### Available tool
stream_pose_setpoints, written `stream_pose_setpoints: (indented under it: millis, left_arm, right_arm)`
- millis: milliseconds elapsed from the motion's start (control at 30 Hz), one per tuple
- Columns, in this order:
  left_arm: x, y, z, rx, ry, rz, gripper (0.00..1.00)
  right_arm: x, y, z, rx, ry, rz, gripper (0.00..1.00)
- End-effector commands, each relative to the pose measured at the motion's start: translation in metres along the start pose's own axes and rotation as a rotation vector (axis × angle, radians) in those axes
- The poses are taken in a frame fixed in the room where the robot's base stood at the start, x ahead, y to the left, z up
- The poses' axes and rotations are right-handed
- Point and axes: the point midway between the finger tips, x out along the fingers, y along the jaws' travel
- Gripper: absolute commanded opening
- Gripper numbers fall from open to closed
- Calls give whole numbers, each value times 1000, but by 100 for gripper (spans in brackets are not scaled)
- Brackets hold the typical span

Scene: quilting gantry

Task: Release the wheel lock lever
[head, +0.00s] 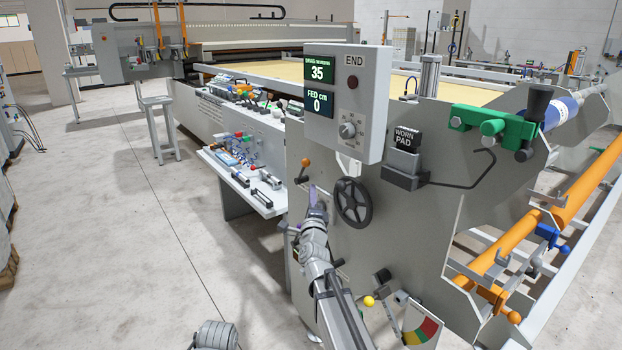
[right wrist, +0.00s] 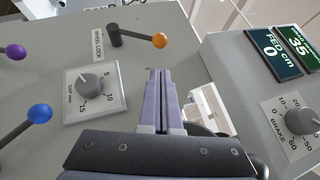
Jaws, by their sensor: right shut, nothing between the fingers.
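The wheel lock lever (right wrist: 138,40) has a dark pivot and an orange ball knob, beside a label reading WHEEL LOCK in the right wrist view. In the head view its orange knob (head: 306,162) stands on the grey end panel, left of the black handwheel (head: 353,202). My right gripper (head: 316,196) is just below the lever in the head view. In the right wrist view its purple fingers (right wrist: 164,74) are together and empty, pointing toward the lever with a visible gap below the knob. My left gripper is not in view.
A control box (head: 345,100) juts out above the handwheel. Near the lever are a dial (right wrist: 91,83), a blue-knobbed lever (right wrist: 38,114) and a purple-knobbed lever (right wrist: 14,53). A side shelf (head: 240,180) holds small parts.

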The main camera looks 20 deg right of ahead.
Motion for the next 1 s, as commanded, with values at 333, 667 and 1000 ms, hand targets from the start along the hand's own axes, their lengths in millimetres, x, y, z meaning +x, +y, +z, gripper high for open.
stream_pose_setpoints:
  millis: [333,667,1000]
  left_arm:
    - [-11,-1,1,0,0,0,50]
    - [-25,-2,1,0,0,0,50]
    - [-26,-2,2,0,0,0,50]
  right_arm:
    - [37,-1,0,-1,1,1,0]
    - [92,-1,1,-1,0,1,0]
    - [99,0,0,-1,0,1,0]
